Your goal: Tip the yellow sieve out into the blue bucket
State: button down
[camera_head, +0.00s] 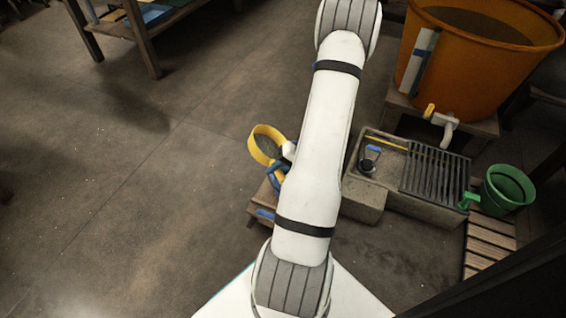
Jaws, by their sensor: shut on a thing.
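The yellow sieve (257,150) is left of my arm, a yellow ring with a dark grey inside. It looks tilted, with its open side partly toward the camera. A small white part of my gripper (289,150) shows at its right edge, shut on the sieve; the fingertips are mostly hidden by my arm. Blue parts, seemingly the blue bucket (277,179), show just below the sieve, beside my arm. Most of the bucket is hidden, and I cannot see what is in it or in the sieve.
A low wooden stand (262,203) is under the blue parts. Right of my arm are a stone sink (385,190) with a dark rack, a large orange tub (470,70) with a tap and a green bucket (508,188). The floor at left is clear.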

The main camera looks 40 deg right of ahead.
jog(key=shift+w+a+r+g+h+p, duration=0.2)
jog(key=shift+a+r+g+h+p, duration=0.1)
jog(key=shift+g+h+p, duration=0.6)
jog(key=shift+w+a+r+g+h+p, duration=0.25)
jog(key=shift+g+h+p, duration=0.4)
jog(key=shift+h+p, duration=0.4)
jog(key=shift+w+a+r+g+h+p, duration=0.2)
jog(key=shift+a+g+h+p, duration=0.1)
jog(key=shift+g+h+p, duration=0.7)
jog(key=shift+t, duration=0.25)
